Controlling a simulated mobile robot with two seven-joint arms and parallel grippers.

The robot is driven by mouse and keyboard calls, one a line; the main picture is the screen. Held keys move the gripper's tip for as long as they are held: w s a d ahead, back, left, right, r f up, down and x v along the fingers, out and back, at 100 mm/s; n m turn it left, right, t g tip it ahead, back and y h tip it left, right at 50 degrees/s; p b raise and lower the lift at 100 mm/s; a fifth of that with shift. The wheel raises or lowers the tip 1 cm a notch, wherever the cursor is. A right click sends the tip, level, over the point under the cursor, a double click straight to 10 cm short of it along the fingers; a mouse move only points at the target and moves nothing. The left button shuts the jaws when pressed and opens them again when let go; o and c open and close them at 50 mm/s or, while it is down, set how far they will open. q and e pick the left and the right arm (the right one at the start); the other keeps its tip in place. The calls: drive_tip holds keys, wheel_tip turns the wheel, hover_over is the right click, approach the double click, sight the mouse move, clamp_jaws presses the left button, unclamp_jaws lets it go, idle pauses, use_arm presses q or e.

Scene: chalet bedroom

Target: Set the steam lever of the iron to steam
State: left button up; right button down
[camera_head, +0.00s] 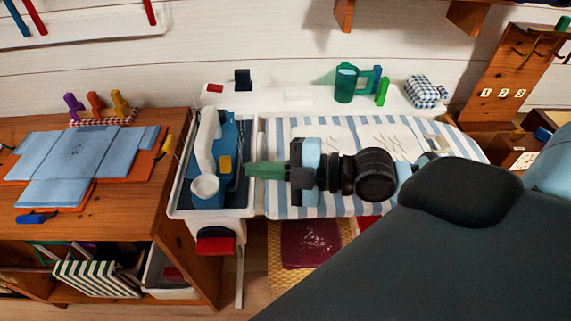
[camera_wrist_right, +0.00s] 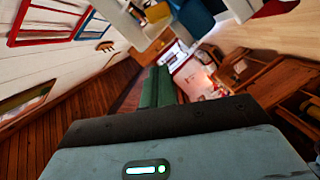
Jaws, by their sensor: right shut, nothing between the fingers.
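The iron (camera_head: 228,136) rests in a grey-white tray (camera_head: 176,206) at the left end of the ironing board. It has a blue body, a white handle and a white round part at the near end. A small yellow lever (camera_head: 225,164) stands on its right side. My right gripper (camera_head: 248,170) is shut and empty, its green fingers pointing left, with the tips just right of the yellow lever. I cannot tell whether they touch it. In the right wrist view the shut fingers (camera_wrist_right: 159,76) show, with a yellow piece near the top edge. My left gripper is not in view.
The striped ironing board (camera_head: 290,207) lies under my right arm. Behind it a white shelf holds a green cup (camera_head: 346,83) and a checked cloth bundle (camera_head: 425,91).

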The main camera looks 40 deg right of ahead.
drive_tip(key=v, duration=0.4)
drive_tip(key=shift+s+b, duration=0.3)
drive_tip(key=shift+s, duration=0.05)
idle(0.6)
